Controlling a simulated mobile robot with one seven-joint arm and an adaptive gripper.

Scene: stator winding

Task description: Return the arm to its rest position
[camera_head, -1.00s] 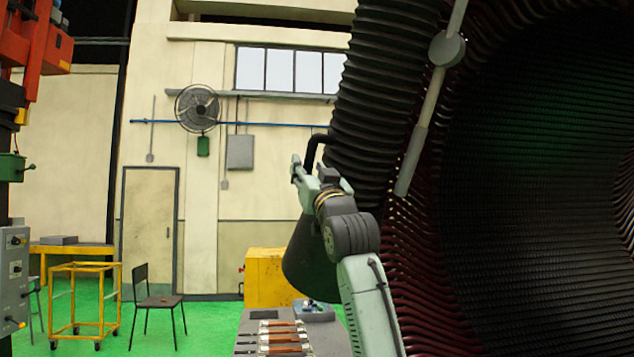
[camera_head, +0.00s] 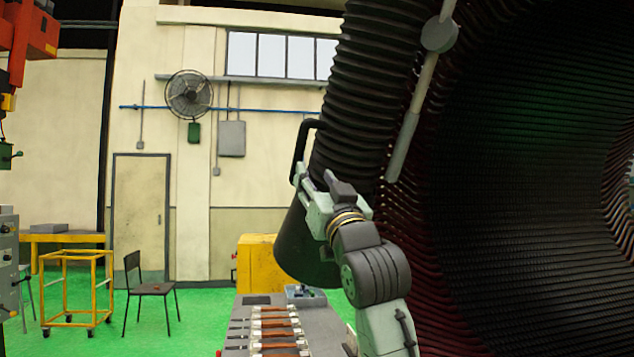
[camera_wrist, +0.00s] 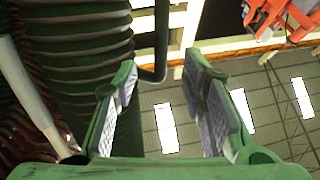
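My arm (camera_head: 372,265) rises from the lower right of the head view, bent at a dark joint. My gripper (camera_head: 309,186) is at its upper end, in front of the ribbed black hose (camera_head: 365,95) and close to the black handle (camera_head: 300,150) of its nozzle. In the wrist view my gripper (camera_wrist: 160,78) has its two green, grey-padded fingers spread apart, with nothing between them. The ribbed hose (camera_wrist: 85,60) and the handle (camera_wrist: 160,45) show beyond the fingers; I cannot tell if anything touches.
The large stator (camera_head: 520,180) fills the right side, with a grey rod (camera_head: 415,110) in front of it. A grey bench (camera_head: 238,325) with several brown-handled tools stands below. A yellow box (camera_head: 257,262), a chair (camera_head: 150,290) and a yellow cart (camera_head: 72,322) stand further back. The green floor between is clear.

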